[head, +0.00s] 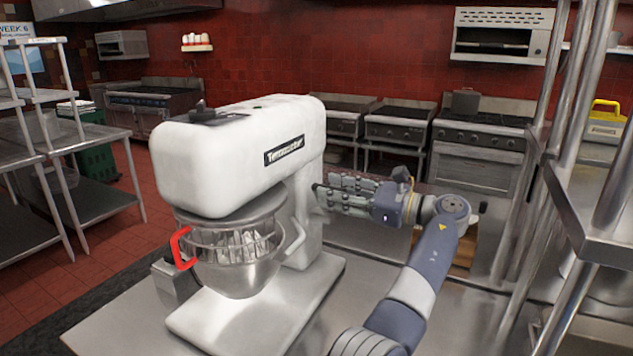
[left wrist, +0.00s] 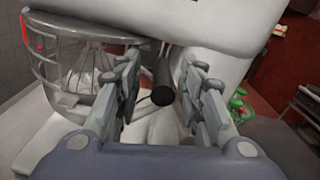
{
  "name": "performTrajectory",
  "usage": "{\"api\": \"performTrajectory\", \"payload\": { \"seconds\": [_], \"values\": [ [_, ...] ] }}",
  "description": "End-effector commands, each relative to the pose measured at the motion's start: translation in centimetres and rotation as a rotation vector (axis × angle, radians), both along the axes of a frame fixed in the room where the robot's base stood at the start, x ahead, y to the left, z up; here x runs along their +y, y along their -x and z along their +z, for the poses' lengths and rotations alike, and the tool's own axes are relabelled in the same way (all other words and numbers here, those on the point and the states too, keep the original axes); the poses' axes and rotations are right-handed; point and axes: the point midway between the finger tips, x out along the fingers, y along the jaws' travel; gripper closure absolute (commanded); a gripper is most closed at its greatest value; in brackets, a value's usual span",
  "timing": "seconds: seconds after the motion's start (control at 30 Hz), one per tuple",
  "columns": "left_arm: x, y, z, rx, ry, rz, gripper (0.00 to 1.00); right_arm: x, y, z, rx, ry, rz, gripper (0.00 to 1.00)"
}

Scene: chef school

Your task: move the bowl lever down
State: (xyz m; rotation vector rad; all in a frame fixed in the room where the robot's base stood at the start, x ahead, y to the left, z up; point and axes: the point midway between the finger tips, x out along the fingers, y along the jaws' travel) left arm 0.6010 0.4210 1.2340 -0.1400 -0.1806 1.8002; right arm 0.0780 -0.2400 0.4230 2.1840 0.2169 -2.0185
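The white stand mixer (head: 240,135) stands on a metal table, with a steel bowl (head: 238,275) under its head. A wire guard with a red handle (head: 180,248) sits above the bowl. My left gripper (head: 330,190) is at the right side of the mixer's column. In the left wrist view, the bowl lever (left wrist: 161,85) is a black handle beside the white mixer body. My left gripper (left wrist: 164,72) is open there, with one finger on each side of the lever and visible gaps. The head view does not show the lever clearly. My right gripper is out of view.
The metal table (head: 385,240) has free room right of the mixer. Metal shelving (head: 600,220) stands close on the right. Stoves (head: 480,140) line the red back wall.

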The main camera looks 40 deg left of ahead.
Motion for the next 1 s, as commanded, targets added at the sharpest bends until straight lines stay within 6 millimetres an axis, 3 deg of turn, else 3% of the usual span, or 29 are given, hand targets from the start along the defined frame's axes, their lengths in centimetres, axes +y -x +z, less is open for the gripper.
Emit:
{"api": "performTrajectory", "payload": {
  "seconds": [0.1, 0.3, 0.67, 0.83, 1.0],
  "values": [
    [2.2, 0.6, 0.2, 0.001, 0.001, 0.003, 0.64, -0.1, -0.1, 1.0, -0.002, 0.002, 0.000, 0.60],
    [4.3, 1.0, 0.1, 0.001, 0.001, 0.000, 0.64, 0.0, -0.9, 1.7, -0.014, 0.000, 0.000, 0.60],
    [4.8, 1.1, -0.1, 0.001, 0.001, 0.000, 0.64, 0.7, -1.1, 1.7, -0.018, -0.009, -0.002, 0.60],
    [4.8, 1.2, -0.1, 0.001, 0.001, 0.000, 1.00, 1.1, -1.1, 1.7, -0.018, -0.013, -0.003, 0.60],
    [4.8, 1.2, -0.1, 0.002, 0.002, 0.001, 1.00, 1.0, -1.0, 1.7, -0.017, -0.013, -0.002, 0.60]
  ]
}}
